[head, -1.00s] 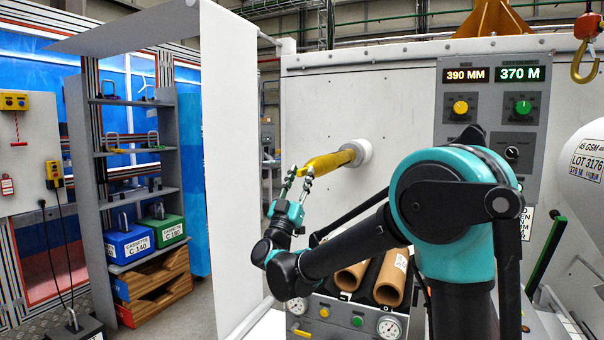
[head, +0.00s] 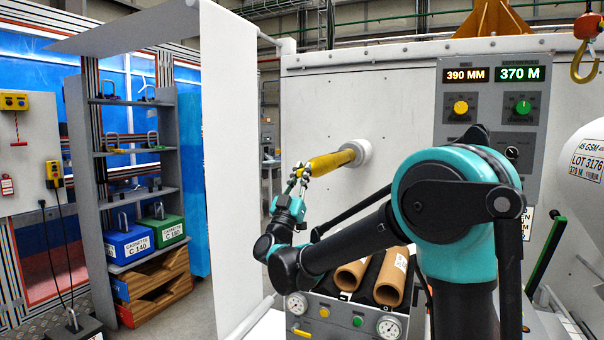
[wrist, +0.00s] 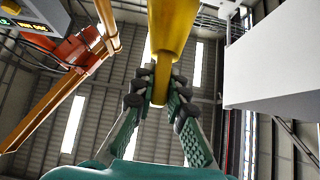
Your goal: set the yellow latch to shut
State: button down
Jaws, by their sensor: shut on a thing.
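The yellow latch (head: 331,163) is a long yellow bar or lever that sticks out to the left from a white round boss (head: 358,153) on the pale machine panel. My gripper (head: 303,174) is at the latch's free left end, with its fingers closed around the tip. In the wrist view the yellow latch (wrist: 172,40) comes down from the top, and the fingers of my gripper (wrist: 160,97) press on its narrow end from both sides. The inner finger pads are partly hidden by the latch.
Cardboard tubes (head: 390,278) lie below, above a panel with gauges (head: 390,327). A control box (head: 492,130) is on the machine at right. An orange hoist hook (head: 585,60) hangs at upper right.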

jog(key=shift+r, duration=0.1)
jog(key=g, duration=0.1)
jog(key=r+g+y, duration=0.1)
jog(key=g, duration=0.1)
jog(key=shift+r, duration=0.25)
jog(key=g, duration=0.1)
jog(key=r+g+y, duration=0.1)
jog(key=shift+w+d+r+g, duration=0.1)
jog(key=shift+w+d+g, duration=0.05)
jog(key=shift+w+g, duration=0.25)
jog(key=g, duration=0.1)
jog(key=r+g+y, duration=0.1)
jog(key=shift+w+d+g, duration=0.15)
jog(key=shift+w+g, duration=0.15)
jog(key=shift+w, duration=0.05)
jog(key=g, duration=0.1)
jog(key=w+g, duration=0.1)
jog(key=g+y, duration=0.1)
jog(key=shift+w+d+r, duration=0.15)
jog(key=shift+d+r, duration=0.1)
jog(key=shift+r, duration=0.1)
jog(key=shift+w+d+r+g+y, duration=0.1)
jog(key=shift+w+g+y, duration=0.15)
jog(key=shift+g, duration=0.45)
jog(key=shift+w+d+r+g+y, duration=0.1)
jog(key=shift+w+g+y, duration=0.15)
jog(key=shift+g, duration=0.45)
jog(key=c, duration=1.5)
grip_release()
jog(key=shift+c, duration=0.2)
